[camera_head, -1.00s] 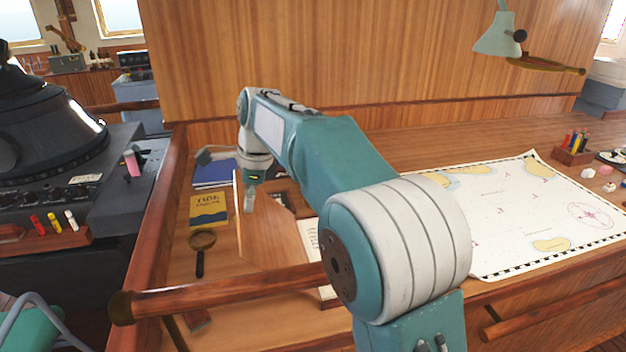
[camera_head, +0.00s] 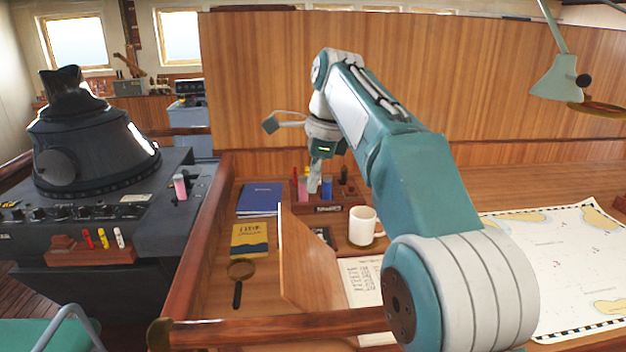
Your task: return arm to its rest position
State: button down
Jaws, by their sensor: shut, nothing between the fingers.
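My arm reaches up from the lower right over the chart desk (camera_head: 215,290). My gripper (camera_head: 313,186) hangs from the wrist, pointing down, with its fingers closed and nothing in them. In the picture it overlaps a wooden holder (camera_head: 345,195) with red, pink and blue items at the back of the desk. I cannot tell how high above the holder it is. A white mug (camera_head: 363,226) stands to its right on the desk, partly close behind my arm.
A blue book (camera_head: 261,199), a yellow book (camera_head: 250,239) and a magnifying glass (camera_head: 241,271) lie at left. A wooden panel (camera_head: 310,262) stands mid-desk beside an open notebook (camera_head: 365,281). A chart (camera_head: 565,265) covers the right. A lamp (camera_head: 558,78) hangs upper right. A rail edges the front.

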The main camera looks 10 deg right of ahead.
jog(key=s+d+f+n+t+h, duration=0.1)
jog(key=s+d+n+t, duration=0.2)
jog(key=s, duration=0.4)
jog(key=s+d+f+n, duration=0.2)
jog(key=s+n, duration=0.4)
jog(key=s+d+f+n+t+h, duration=0.1)
jog(key=s+d+f+n, duration=0.3)
jog(key=s+f+n, duration=0.5)
jog(key=s+f+t, duration=0.1)
jog(key=s+f, duration=0.3)
jog(key=s, duration=0.1)
jog(key=shift+s+t, duration=0.3)
jog(key=shift+s, duration=0.05)
jog(key=shift+s+r, duration=0.1)
jog(key=shift+s, duration=0.1)
